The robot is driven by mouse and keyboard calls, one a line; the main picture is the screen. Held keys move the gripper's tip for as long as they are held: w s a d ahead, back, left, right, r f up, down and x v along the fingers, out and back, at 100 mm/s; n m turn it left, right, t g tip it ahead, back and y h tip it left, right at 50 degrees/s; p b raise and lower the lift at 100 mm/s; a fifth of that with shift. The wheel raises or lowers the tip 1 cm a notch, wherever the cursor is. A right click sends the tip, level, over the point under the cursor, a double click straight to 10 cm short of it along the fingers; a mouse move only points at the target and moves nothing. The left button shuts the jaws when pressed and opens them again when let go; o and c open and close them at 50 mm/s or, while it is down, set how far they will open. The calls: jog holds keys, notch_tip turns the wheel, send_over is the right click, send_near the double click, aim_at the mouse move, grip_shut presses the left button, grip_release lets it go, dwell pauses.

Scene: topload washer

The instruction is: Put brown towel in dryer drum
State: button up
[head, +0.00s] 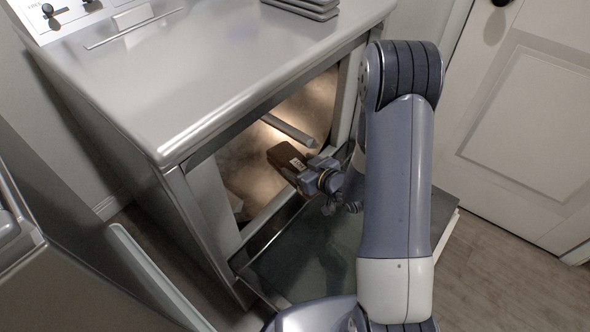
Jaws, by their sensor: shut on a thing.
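The dryer drum (238,148) shows through the open front of the metal machine and is lit warmly inside. A grey bar (290,129) runs along its inner wall. My gripper (300,169) reaches in through the opening from the right. A dark brown, block-like shape (284,157) is at the end of my wrist, inside the opening; it appears to be the brown towel, held in the shut gripper. The fingertips cannot be made out. I cannot tell whether the brown shape touches the drum wall.
The dryer door (318,262) is folded down below the opening, with my arm above it. Stacked grey items (303,8) lie on the machine's top. Another metal appliance (40,285) stands at the lower left. A white door (525,125) and bare wooden floor (500,275) are at the right.

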jog(key=w+a+f+b, duration=0.2)
jog(key=w+a+f, duration=0.1)
jog(key=w+a, duration=0.8)
jog(key=shift+w+a+f, duration=0.15)
jog(key=shift+w+a, duration=0.1)
jog(key=shift+a, duration=0.05)
dwell(0.4)
jog(key=shift+b, duration=0.3)
